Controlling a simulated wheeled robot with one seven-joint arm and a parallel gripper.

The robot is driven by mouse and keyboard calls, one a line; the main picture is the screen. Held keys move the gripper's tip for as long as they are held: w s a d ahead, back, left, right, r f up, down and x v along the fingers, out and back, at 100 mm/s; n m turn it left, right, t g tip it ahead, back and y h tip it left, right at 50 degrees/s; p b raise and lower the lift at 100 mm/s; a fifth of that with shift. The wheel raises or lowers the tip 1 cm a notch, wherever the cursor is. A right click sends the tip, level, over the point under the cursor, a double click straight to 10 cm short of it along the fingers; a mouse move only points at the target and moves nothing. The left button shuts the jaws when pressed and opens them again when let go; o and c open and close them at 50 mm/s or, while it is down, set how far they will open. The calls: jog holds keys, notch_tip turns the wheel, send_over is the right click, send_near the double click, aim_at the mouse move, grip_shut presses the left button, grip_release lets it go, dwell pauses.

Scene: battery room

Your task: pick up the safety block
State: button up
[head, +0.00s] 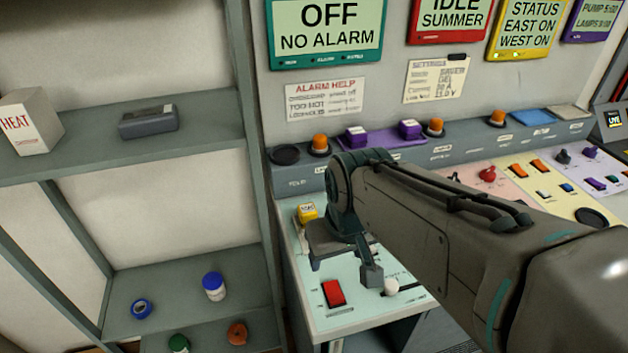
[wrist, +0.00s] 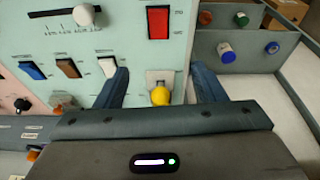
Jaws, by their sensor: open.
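A small yellow piece with a pale label (head: 307,212) stands on the pale green console panel (head: 345,322), left of my arm in the head view. It is the likeliest safety block, but its lettering is too small to read surely. In the wrist view a rounded yellow part (wrist: 160,96) shows below a pale plate, between my fingers in the picture. My gripper (head: 343,268) is open and empty above the panel, and its two fingers also show in the wrist view (wrist: 161,88). I cannot tell how far the fingertips are from the yellow piece.
A red rocker switch (head: 333,293) and a white slider knob (head: 391,287) are on the panel near my gripper. Orange and purple controls line the back ledge (head: 470,141). Shelves at the left hold a grey case (head: 148,122), a white box (head: 30,122), and a blue-capped jar (head: 214,287).

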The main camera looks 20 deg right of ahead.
jog(key=w+r+n+g+b, duration=0.15)
jog(key=w+r+n, duration=0.25)
jog(key=w+n, duration=0.55)
jog(key=n+g+y+b, duration=0.1)
jog(key=n, duration=0.7)
send_over(308, 208)
notch_tip(308, 208, down, 8)
jog(key=shift+w+r, duration=0.1)
notch_tip(308, 208, down, 6)
jog(key=shift+a+r, duration=0.1)
jog(key=c, duration=1.1)
